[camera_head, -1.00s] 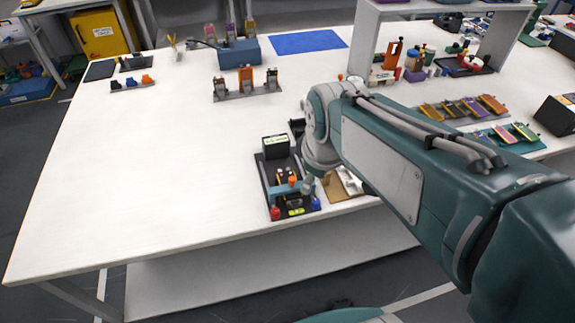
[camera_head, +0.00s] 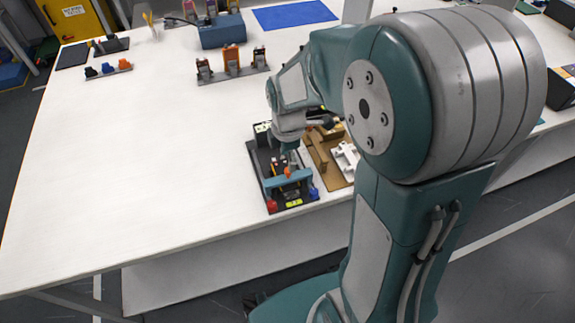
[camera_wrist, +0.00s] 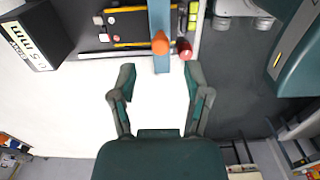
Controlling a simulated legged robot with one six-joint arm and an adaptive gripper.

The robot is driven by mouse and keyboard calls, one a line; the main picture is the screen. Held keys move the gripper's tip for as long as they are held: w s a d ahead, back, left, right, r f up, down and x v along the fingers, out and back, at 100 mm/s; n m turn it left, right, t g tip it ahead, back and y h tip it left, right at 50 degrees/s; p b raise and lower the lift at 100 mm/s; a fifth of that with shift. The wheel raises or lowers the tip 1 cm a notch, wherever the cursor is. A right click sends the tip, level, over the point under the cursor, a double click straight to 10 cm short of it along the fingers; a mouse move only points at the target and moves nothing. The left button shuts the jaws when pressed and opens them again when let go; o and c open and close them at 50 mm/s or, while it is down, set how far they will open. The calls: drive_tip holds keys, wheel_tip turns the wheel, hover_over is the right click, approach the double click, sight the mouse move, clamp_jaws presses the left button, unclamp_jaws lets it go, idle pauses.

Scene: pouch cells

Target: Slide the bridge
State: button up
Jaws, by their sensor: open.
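The blue bridge (camera_head: 288,178) spans the dark fixture (camera_head: 259,172) near the table's front edge. An orange knob (camera_head: 288,171) stands on it. In the wrist view, the bridge (camera_wrist: 160,20) is a blue bar running top to bottom, with the orange knob (camera_wrist: 160,43) near its lower end and a red knob (camera_wrist: 184,48) to the right. My gripper (camera_wrist: 160,82) is open and empty. Its fingertips lie either side of the bar's end in the picture, without visible contact; depth is unclear. In the head view my gripper (camera_head: 291,157) is small, just behind the bridge.
A black box (camera_wrist: 38,35) with a printed label stands beside the bar in the wrist view. A brown tray (camera_head: 325,160) with white parts lies right of the fixture. A row of clamps (camera_head: 232,64) stands farther back. The table (camera_head: 150,170) is clear on the left.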

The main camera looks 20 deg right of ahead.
sight(288, 179)
drive_tip(key=shift+f, duration=2.15)
clamp_jaws()
drive_tip(key=shift+w, duration=0.1)
